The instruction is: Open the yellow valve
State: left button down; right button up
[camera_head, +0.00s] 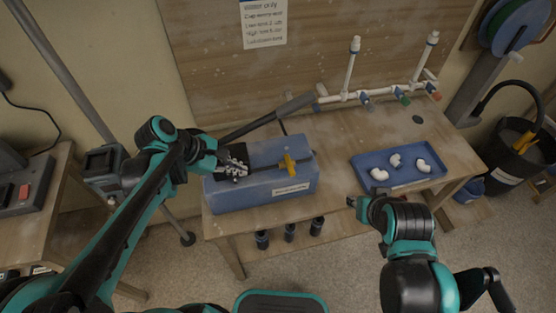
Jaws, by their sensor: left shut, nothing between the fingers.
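The yellow valve (288,164) is a small handle standing on a blue box (253,195) on the wooden workbench. A dark pipe runs along the box top to the valve. My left gripper (240,168) is over the left part of the box, to the left of the valve and apart from it. It is shut and empty. My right gripper (354,202) is by the bench's front edge, below the tray and right of the box. It is small in view, and its fingers are not clear enough to tell open from shut.
A blue tray (437,178) with white elbow fittings lies on the bench to the right. White pipes (375,97) with coloured taps run along the back. A dark hose or bar (265,121) reaches toward the box. A black bucket (507,155) stands at the far right.

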aim_at(291, 169)
pick_arm(q)
jog(key=w+d+f+n, duration=0.1)
jog(key=d+f, duration=0.1)
jog(key=w+d+f+n+h+b, duration=0.1)
jog(key=d+f, duration=0.1)
jog(key=w+d+f+n+h+b, duration=0.1)
jog(key=w+d+f, duration=0.1)
jog(key=shift+d+n, duration=0.15)
jog(key=shift+n, duration=0.25)
jog(key=d, duration=0.1)
jog(key=w+d+b, duration=0.1)
jog(key=d, duration=0.1)
jog(key=shift+d, duration=0.1)
jog(key=shift+w+d, duration=0.25)
jog(key=shift+d, duration=0.15)
jog(key=shift+d, duration=0.1)
